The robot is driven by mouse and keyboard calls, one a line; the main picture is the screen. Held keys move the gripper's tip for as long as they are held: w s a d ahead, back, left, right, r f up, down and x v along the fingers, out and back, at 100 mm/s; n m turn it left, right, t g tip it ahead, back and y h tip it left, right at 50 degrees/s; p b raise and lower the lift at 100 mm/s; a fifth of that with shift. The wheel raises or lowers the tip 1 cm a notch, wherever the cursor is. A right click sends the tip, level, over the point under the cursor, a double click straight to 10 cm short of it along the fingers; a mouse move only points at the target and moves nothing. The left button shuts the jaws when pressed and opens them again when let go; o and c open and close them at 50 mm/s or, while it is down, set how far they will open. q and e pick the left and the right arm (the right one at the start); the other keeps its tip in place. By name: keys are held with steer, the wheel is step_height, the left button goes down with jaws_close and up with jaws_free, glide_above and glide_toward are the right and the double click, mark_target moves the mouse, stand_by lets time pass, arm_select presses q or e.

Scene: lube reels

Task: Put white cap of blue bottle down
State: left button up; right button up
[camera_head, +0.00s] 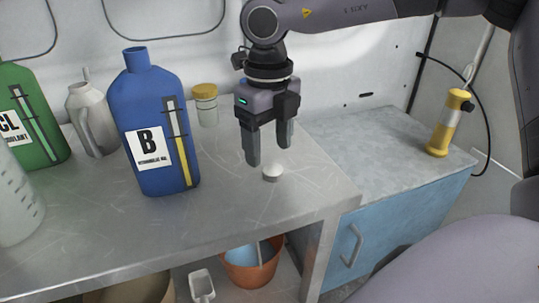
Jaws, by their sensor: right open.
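The blue bottle (158,125) with the "B" label stands upright on the metal bench (225,228). Its neck is open, with no cap on it. The white cap (271,171) lies on the bench to the right of the bottle, near the bench's right end. My right gripper (268,157) is open, pointing down just above and behind the cap. The fingers are apart and hold nothing. My left gripper is not in view.
A green bottle (38,125), a grey oil can (92,120) and a clear jug (14,200) stand at the left. A yellow-lidded jar (206,105) stands behind. A blue cabinet (385,220) with a yellow tool (447,125) is right. An orange bucket (250,270) sits below.

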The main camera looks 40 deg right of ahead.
mark_target(269, 168)
step_height(269, 168, up, 8)
steer(key=shift+p, duration=0.3)
steer(key=shift+d, duration=0.1)
stand_by(0.3)
